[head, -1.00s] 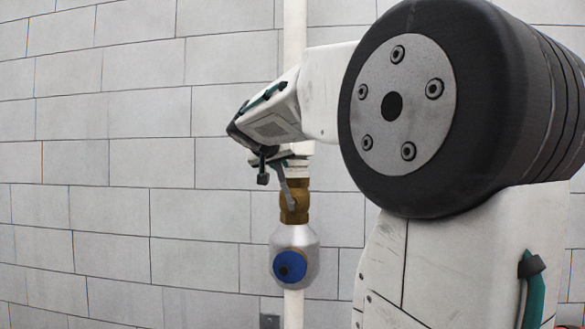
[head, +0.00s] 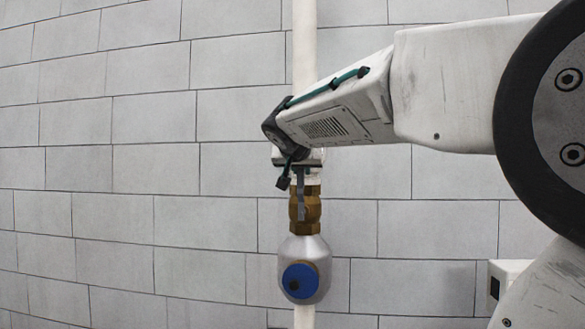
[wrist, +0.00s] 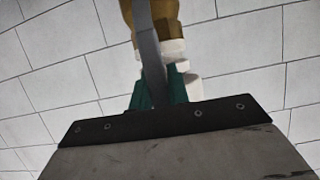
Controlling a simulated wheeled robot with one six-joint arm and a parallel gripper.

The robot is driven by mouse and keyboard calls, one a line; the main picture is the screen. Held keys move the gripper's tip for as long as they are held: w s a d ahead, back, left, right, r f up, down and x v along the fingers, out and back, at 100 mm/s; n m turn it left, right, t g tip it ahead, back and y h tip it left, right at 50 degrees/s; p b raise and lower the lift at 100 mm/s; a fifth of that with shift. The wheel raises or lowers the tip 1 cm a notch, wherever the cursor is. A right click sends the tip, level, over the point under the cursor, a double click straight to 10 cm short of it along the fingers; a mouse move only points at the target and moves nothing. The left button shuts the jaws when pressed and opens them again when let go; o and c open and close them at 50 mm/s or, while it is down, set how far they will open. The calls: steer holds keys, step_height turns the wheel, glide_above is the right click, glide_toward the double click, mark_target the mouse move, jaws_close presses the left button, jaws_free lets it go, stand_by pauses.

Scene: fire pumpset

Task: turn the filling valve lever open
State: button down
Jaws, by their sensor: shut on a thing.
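The filling valve is a brass body (head: 311,213) on a vertical white pipe. Its grey lever (head: 300,198) hangs from my gripper down to the brass, almost upright and in line with the pipe. In the wrist view, the lever (wrist: 148,40) runs between the teal fingers of my gripper (wrist: 157,88), which is shut on it. The brass (wrist: 175,14) shows at the top of that view. In the head view, the fingertips are partly hidden by my wrist.
A silver fitting (head: 306,252) with a blue round cap (head: 299,281) sits just below the brass. The white pipe (head: 304,45) runs upward in front of a grey block wall (head: 120,130). The space left of the pipe is clear.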

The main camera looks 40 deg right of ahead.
steer(key=c, duration=1.3)
jaws_free()
steer(key=shift+s+r, duration=0.15)
steer(key=shift+c, duration=0.2)
steer(key=v, duration=0.8)
